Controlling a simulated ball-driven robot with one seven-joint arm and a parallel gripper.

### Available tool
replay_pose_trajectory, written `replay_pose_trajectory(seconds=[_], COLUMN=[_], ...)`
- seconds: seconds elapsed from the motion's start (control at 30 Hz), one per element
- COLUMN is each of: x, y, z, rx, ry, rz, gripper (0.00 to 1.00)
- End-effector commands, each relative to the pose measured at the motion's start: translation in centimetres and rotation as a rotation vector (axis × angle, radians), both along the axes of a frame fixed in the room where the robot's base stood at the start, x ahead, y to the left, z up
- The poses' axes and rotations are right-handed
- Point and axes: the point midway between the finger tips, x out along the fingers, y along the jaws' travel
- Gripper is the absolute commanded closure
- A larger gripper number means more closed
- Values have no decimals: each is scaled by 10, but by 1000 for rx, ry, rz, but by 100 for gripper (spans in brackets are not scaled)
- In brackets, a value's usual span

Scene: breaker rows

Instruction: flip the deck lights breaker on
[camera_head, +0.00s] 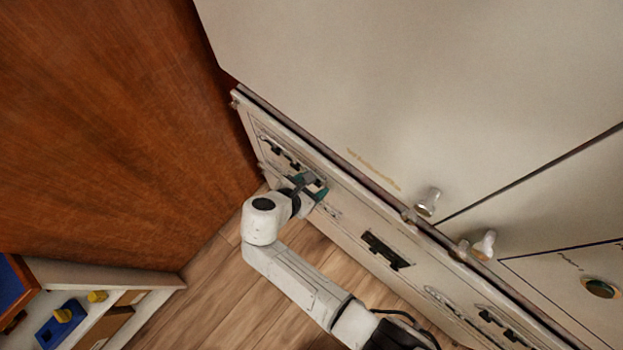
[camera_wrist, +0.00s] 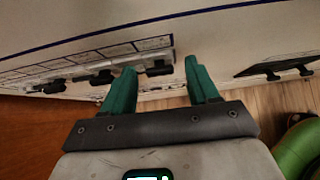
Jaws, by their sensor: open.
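A cream breaker panel (camera_head: 345,212) runs along the front of the cabinet, with black breaker switches in rows. My gripper (camera_head: 312,184) is at the panel's left group of breakers. In the wrist view its two teal fingers are open and apart, with nothing held. One black breaker switch (camera_wrist: 159,68) shows between and just beyond the fingertips. Two more switches, a middle one (camera_wrist: 102,78) and a left one (camera_wrist: 52,87), sit to the left in the same row. The labels are too small to read, so I cannot tell which is deck lights. My gripper hides part of the row in the head view.
Another dark breaker group (camera_head: 384,250) lies to the right. Light knobs (camera_head: 427,201) stand out above the panel. A brown wooden wall (camera_head: 110,120) is at left. A low shelf (camera_head: 100,275) with blue and yellow things stands at lower left. Wooden floor (camera_head: 205,290) is clear.

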Motion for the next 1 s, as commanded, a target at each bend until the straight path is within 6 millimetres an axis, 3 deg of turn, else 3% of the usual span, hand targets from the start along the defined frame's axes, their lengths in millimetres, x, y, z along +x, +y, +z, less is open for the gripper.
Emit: replay_pose_trajectory(seconds=[0.27,0.7,1.0], x=[-5,-51,-63], y=[5,41,49], z=[7,59,73], rx=[0,2,0], ry=[-2,0,0], rz=[3,4,0], gripper=[40,40,40])
